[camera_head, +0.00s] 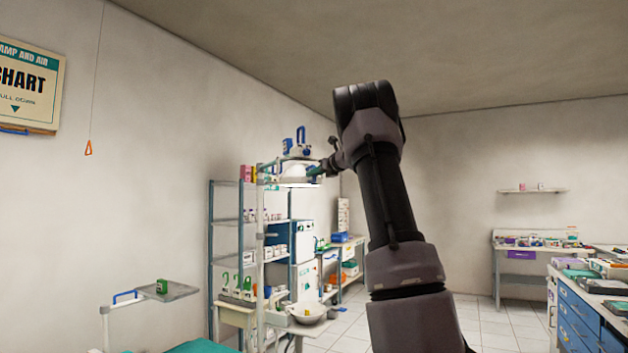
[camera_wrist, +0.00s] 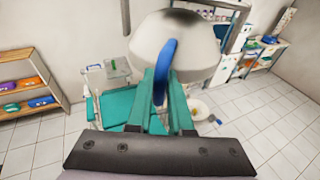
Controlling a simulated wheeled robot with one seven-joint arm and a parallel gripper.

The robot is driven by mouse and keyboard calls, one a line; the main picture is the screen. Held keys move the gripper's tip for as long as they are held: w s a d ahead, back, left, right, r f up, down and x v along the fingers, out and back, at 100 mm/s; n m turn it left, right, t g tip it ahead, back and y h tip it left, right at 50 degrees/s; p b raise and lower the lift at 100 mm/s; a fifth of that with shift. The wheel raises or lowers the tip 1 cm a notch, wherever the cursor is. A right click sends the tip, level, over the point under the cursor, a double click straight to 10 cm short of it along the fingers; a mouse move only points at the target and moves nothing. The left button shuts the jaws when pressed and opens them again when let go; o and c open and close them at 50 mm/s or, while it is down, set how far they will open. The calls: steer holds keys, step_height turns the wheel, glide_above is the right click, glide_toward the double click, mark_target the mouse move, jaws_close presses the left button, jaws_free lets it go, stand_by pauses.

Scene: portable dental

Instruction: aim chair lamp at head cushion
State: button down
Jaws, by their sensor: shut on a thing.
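The chair lamp has a white domed head (camera_wrist: 175,45) with a blue handle (camera_wrist: 168,62), large in the wrist view. My gripper (camera_wrist: 163,88) has its teal fingers shut on the blue handle. In the head view the lamp (camera_head: 298,171) is at the top of a pale post, and my gripper (camera_head: 316,171) reaches it from the right. The teal chair (camera_wrist: 118,106) lies below the lamp in the wrist view, partly hidden by my fingers. Only a teal edge of the chair (camera_head: 203,347) shows at the bottom of the head view. I cannot make out the head cushion separately.
A small tray (camera_head: 170,291) holding a green box is beside the chair. A round basin (camera_head: 306,314) stands near the lamp post. Shelves (camera_head: 246,222) with supplies stand behind the lamp. A blue-drawer cabinet (camera_head: 580,312) is at right; tiled floor between is clear.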

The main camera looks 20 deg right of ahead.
steer(key=shift+d+r, duration=0.1)
steer(key=shift+r, duration=0.3)
steer(key=c, duration=0.8)
jaws_free()
steer(key=shift+c, duration=0.2)
steer(key=v, duration=1)
steer(key=shift+s+r, duration=0.25)
steer(key=shift+s, duration=0.1)
